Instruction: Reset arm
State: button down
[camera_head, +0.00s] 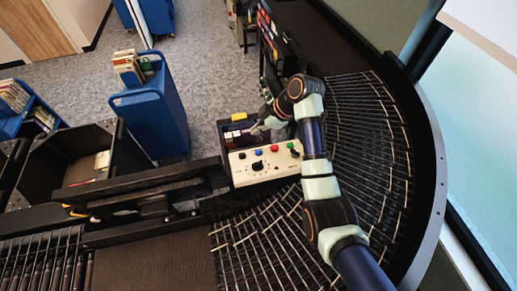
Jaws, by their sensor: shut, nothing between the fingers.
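My arm reaches from the lower right across the curved roller conveyor (375,150). My gripper (259,128) is at its far end, shut and empty, just behind the control panel (266,163). It is over or beside a small box (226,131) with a purple inside and a few pale items in it. The panel is off-white with a black knob and red, blue and green buttons. The gripper is small in the view, and I cannot tell whether it touches the box.
A black bin (72,150) with a few items is at left. A straight roller section (40,262) lies at lower left. Dark shelving (272,40) rises beyond my gripper. Open carpet (205,70) lies at top center.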

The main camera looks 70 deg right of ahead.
dwell(0.8)
jog(key=w+a+r+t+h, duration=0.1)
jog(key=w+a, duration=0.4)
jog(key=a, duration=0.1)
jog(key=w+a+r+m+t, duration=0.1)
jog(key=w+a+r, duration=0.1)
jog(key=w+a, duration=0.3)
jog(key=w+a+r+m+t+h, duration=0.1)
jog(key=w+a+r, duration=0.1)
jog(key=w+a, duration=0.3)
jog(key=shift+w+a+r+h, duration=0.15)
jog(key=shift+a, duration=0.6)
jog(key=shift+w+a+r+h, duration=0.1)
jog(key=shift+w+a+h, duration=0.05)
jog(key=shift+a, duration=0.6)
jog(key=s+a+r+m+t+y, duration=0.1)
jog(key=a+r+t, duration=0.1)
jog(key=a+r, duration=0.5)
jog(key=a+r+m+t, duration=0.1)
jog(key=a+r+t, duration=0.2)
jog(key=a, duration=0.8)
jog(key=s+a+r+m+t+y, duration=0.15)
jog(key=a+r, duration=0.25)
jog(key=a, duration=0.5)
jog(key=s+f+g, duration=0.3)
jog(key=s+f, duration=0.6)
jog(key=f, duration=0.1)
jog(key=shift+s+a+h, duration=0.15)
jog(key=shift+s+h, duration=0.15)
jog(key=shift+h, duration=0.15)
